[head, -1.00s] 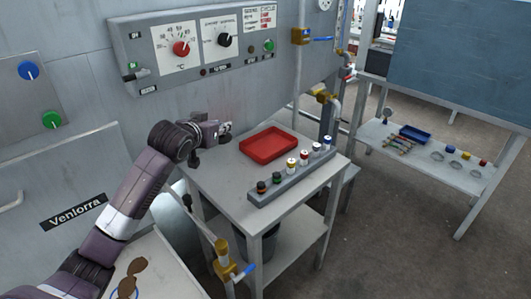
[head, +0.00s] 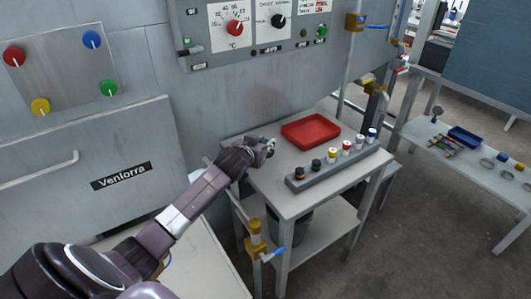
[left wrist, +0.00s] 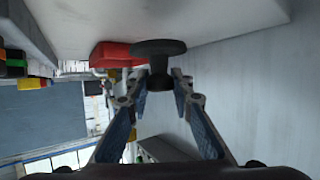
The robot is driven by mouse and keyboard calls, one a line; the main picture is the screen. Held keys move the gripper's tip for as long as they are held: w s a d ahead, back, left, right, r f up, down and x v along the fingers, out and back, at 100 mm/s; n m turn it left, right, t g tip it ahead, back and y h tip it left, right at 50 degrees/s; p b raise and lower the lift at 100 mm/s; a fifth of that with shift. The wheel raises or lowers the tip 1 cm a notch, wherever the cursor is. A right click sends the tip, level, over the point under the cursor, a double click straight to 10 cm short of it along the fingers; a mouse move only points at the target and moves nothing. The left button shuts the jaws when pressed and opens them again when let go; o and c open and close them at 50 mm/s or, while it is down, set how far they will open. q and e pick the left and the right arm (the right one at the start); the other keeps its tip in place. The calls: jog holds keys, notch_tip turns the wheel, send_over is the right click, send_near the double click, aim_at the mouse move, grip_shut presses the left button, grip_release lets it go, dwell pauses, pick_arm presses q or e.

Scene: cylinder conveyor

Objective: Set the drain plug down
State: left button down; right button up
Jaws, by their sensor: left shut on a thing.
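The drain plug (left wrist: 158,48) is black, with a wide round disc and a narrower stem, in the left wrist view. My left gripper (left wrist: 159,78) is shut on its stem, with a finger on either side. In the head view my left gripper (head: 270,147) is at the back left part of the small grey table (head: 262,178), left of the red tray. The plug cannot be made out there. In the wrist view the disc is close to the pale tabletop (left wrist: 210,22); I cannot tell whether they touch. My right gripper is not in view.
The red tray (head: 311,142) lies at the back of the table. A grey rack (head: 335,172) with several coloured-cap cylinders runs along the right front edge. A brass valve with a blue handle (head: 276,254) stands by the front left leg. Bare tabletop lies between gripper and rack.

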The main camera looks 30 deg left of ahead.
pick_arm(q)
jog(key=shift+f, duration=2.05)
jog(key=shift+f, duration=0.15)
jog(key=c, duration=1.7)
grip_release()
jog(key=shift+s+r, duration=0.1)
jog(key=shift+r, duration=0.1)
jog(key=v, duration=1.2)
jog(key=shift+d+f, duration=0.1)
jog(key=shift+f, duration=0.05)
